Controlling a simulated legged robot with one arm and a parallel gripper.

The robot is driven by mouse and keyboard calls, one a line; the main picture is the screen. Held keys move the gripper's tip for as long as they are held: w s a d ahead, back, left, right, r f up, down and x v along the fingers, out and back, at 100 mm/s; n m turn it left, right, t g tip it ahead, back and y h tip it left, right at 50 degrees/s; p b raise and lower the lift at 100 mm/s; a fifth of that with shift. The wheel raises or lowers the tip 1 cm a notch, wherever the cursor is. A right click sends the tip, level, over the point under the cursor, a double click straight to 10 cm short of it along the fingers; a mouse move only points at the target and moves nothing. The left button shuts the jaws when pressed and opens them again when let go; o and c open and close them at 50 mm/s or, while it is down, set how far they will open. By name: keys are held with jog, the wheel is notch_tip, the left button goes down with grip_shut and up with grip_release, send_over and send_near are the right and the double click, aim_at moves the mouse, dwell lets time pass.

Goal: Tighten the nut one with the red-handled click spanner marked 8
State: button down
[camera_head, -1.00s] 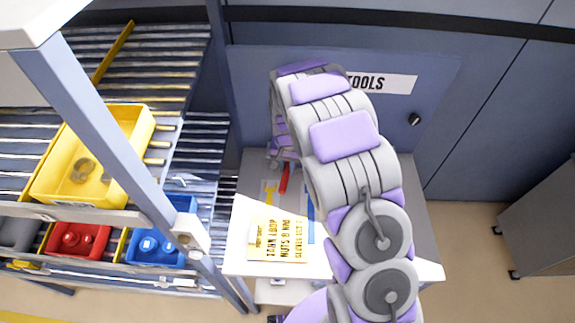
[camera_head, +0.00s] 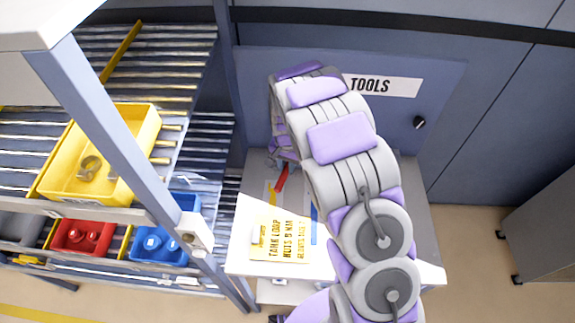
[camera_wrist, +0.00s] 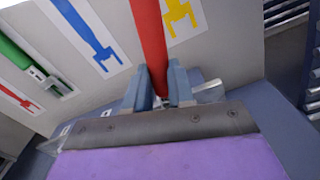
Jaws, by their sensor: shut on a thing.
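The red-handled spanner (camera_head: 281,179) shows as a short red bar above the grey tool surface in the head view. In the wrist view its red handle (camera_wrist: 150,38) runs up from between my fingers. My gripper (camera_wrist: 158,88) is shut on this handle. A silvery metal part (camera_wrist: 209,91) shows just right of the fingers. I cannot read any number on the spanner. In the head view my own arm hides most of the gripper. Nut one is not seen in either view.
Blue (camera_wrist: 85,35) and yellow (camera_wrist: 181,18) spanner outlines mark the tool surface, and a green-handled spanner (camera_wrist: 15,52) lies left. A rack with yellow (camera_head: 62,190), red (camera_head: 82,236) and blue (camera_head: 158,247) bins stands left.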

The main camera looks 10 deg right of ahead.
jog(key=shift+d, duration=0.1)
jog(key=shift+s+d+n, duration=0.15)
jog(key=shift+d+n, duration=0.1)
jog(key=shift+n, duration=0.25)
jog(key=shift+r, duration=0.15)
jog(key=shift+r+p, duration=0.8)
jog(key=shift+r, duration=2.05)
